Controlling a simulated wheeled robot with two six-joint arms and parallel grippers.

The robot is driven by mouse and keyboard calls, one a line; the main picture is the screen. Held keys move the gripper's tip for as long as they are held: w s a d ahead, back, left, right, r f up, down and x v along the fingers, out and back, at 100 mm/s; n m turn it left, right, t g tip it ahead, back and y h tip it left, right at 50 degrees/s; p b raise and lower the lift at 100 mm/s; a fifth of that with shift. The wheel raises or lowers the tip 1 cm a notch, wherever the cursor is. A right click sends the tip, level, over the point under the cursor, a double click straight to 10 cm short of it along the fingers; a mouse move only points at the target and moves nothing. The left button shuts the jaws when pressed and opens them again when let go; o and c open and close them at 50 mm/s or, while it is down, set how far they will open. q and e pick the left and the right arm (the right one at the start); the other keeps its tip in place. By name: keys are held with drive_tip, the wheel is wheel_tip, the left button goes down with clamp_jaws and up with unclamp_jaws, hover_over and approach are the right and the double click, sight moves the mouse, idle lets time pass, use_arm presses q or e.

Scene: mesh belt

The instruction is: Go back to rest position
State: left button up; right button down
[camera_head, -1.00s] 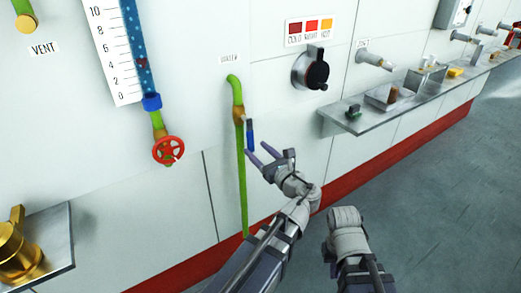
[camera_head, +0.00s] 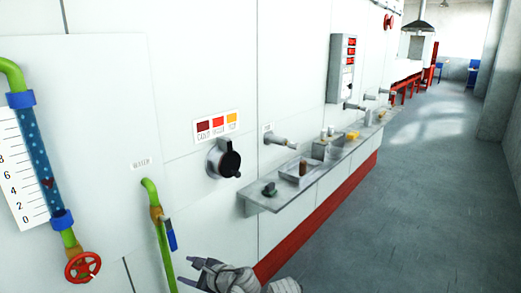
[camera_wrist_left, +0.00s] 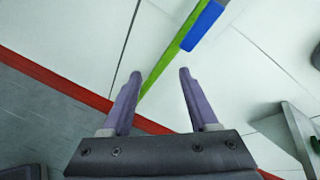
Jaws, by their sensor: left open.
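My left gripper (camera_head: 200,272) is at the bottom of the head view, in front of the wall and below the blue valve lever. In the left wrist view its two purple fingers (camera_wrist_left: 156,88) are spread apart with nothing between them. The green pipe (camera_head: 163,255) with the blue lever (camera_head: 171,236) stands just left of the gripper in the head view. In the left wrist view the green pipe (camera_wrist_left: 160,78) and blue lever (camera_wrist_left: 203,25) lie beyond the fingertips, apart from them. My right gripper is not clearly visible.
A metal shelf (camera_head: 262,203) with small items juts from the wall at right. A black rotary knob (camera_head: 229,161) sits above it. A red handwheel (camera_head: 83,267) is at left. The grey floor (camera_head: 400,220) at right is clear.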

use_arm(q)
drive_tip(key=s+d+r+n+g+h+p, duration=0.2)
drive_tip(key=s+d+n+g+h+p, duration=0.5)
drive_tip(key=s+d+n+h+p, duration=0.3)
drive_tip(key=s+d+n+p, duration=0.3)
drive_tip(key=s+d+n, duration=0.1)
drive_tip(key=d, duration=0.2)
drive_tip(key=shift+r, duration=0.25)
use_arm(e)
wheel_tip(320, 180, up, 16)
use_arm(q)
drive_tip(key=shift+d, duration=0.1)
